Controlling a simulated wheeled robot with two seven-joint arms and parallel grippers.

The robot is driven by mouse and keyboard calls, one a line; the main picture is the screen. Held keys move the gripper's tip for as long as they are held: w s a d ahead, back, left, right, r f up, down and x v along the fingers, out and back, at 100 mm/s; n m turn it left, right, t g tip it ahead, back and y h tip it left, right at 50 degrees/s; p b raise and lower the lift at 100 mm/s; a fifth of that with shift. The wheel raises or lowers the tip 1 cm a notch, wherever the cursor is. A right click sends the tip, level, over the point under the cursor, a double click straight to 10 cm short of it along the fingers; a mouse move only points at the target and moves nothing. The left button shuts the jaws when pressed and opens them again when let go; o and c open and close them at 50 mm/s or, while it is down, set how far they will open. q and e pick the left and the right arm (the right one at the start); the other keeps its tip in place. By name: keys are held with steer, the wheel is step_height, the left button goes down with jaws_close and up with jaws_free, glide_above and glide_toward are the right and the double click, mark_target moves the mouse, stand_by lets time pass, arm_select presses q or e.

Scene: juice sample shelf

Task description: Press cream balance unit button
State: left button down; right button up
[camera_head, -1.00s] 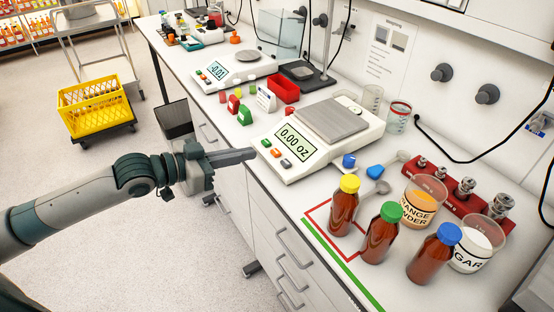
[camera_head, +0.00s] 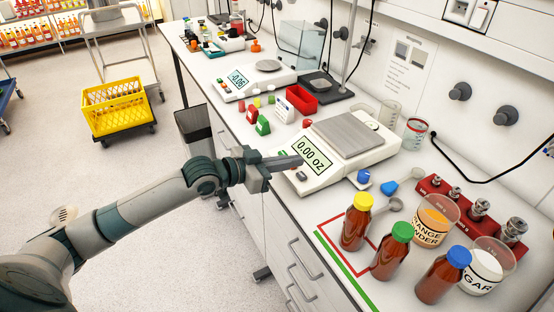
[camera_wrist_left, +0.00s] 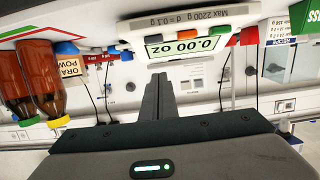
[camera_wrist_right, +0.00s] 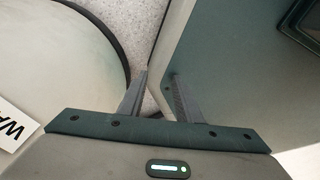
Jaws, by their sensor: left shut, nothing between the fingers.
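The cream balance unit (camera_head: 345,150) stands on the bench in the head view, its display (camera_head: 312,155) reading 0.00 oz. My left gripper (camera_head: 298,162) is shut and empty, its fingertips at the balance's front panel, just in front of the display and over the button row. A grey button (camera_head: 302,175) shows beside the fingers; other buttons are partly hidden by them. In the left wrist view the shut fingers (camera_wrist_left: 158,82) point toward the display (camera_wrist_left: 187,43). I cannot tell whether they touch a button. My right gripper (camera_wrist_right: 156,78) has its fingers apart and empty, away from the balance.
Brown bottles with yellow (camera_head: 356,222), green (camera_head: 391,252) and blue caps (camera_head: 442,276) stand right of the balance. Small coloured blocks (camera_head: 263,126) and a second balance (camera_head: 252,80), reading -0.06, lie farther back. A red bin (camera_head: 301,98) stands behind.

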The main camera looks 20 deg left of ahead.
mark_target(292, 181)
arm_select(q)
steer(key=f, duration=0.3)
steer(key=shift+w+d+p, duration=0.2)
steer(key=shift+w+p, duration=0.1)
steer(key=shift+p, duration=0.1)
steer(key=shift+s+f, duration=0.1)
steer(key=shift+f, duration=0.55)
arm_select(e)
steer(key=shift+s+d+r, duration=0.15)
steer(key=shift+s+r, duration=0.4)
steer(key=shift+f, duration=0.1)
